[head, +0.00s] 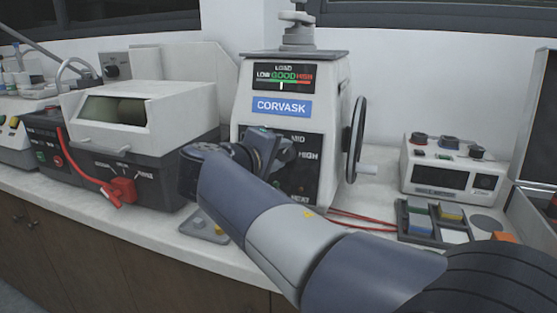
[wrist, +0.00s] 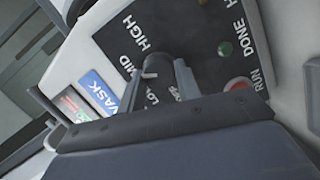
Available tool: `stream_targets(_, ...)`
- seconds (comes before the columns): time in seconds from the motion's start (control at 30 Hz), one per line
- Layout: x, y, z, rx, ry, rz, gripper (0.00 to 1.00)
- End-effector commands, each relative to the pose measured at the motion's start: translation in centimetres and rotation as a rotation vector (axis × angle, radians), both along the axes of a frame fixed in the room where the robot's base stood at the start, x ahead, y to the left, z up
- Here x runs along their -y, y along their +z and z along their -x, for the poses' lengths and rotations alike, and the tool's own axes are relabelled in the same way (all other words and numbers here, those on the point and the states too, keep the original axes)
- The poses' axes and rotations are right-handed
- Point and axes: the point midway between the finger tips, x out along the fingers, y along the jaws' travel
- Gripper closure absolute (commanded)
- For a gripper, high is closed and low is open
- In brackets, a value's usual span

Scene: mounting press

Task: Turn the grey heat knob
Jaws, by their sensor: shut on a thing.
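The grey heat knob (wrist: 151,68) sits on the dark control panel (wrist: 195,30) of the white CORVASK press (head: 328,100). In the wrist view, LOW, MID and HIGH labels lie around it. My gripper (wrist: 156,84) is shut on the knob, one finger on each side. Its dark body hides the lower part of the wrist view. Which label the knob points at cannot be told. In the head view, my gripper (head: 272,150) is against the panel front and hides the knob; MID and HIGH show to its right.
A green lamp (wrist: 225,47) and a red RUN button (wrist: 238,84) are close to the knob. The press has a handwheel (head: 356,140) on its right and a load gauge (head: 283,76) marked near GOOD. A white-lidded machine (head: 150,105) stands left; a control box (head: 450,165) stands right.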

Motion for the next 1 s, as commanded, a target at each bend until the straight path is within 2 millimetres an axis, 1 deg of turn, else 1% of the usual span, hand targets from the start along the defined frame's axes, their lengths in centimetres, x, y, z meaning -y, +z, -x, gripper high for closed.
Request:
stream_targets(0.03, -0.01, -0.24, 0.02, 0.002, -0.002, -0.013, 0.91)
stream_targets(0.2, 0.00, -0.20, 0.02, 0.012, -0.009, -0.042, 0.91)
stream_targets(0.63, 0.01, -0.18, 0.03, 0.013, -0.011, -0.049, 0.91)
stream_targets(0.67, 0.01, -0.18, 0.03, 0.013, -0.011, -0.049, 0.67)
stream_targets(0.9, 0.02, -0.09, 0.01, 0.015, -0.011, -0.049, 0.47)
stream_targets(0.93, 0.02, -0.08, 0.01, 0.016, -0.010, -0.049, 0.46)
stream_targets(1.0, 0.02, -0.06, 0.00, 0.016, -0.010, -0.049, 0.46)
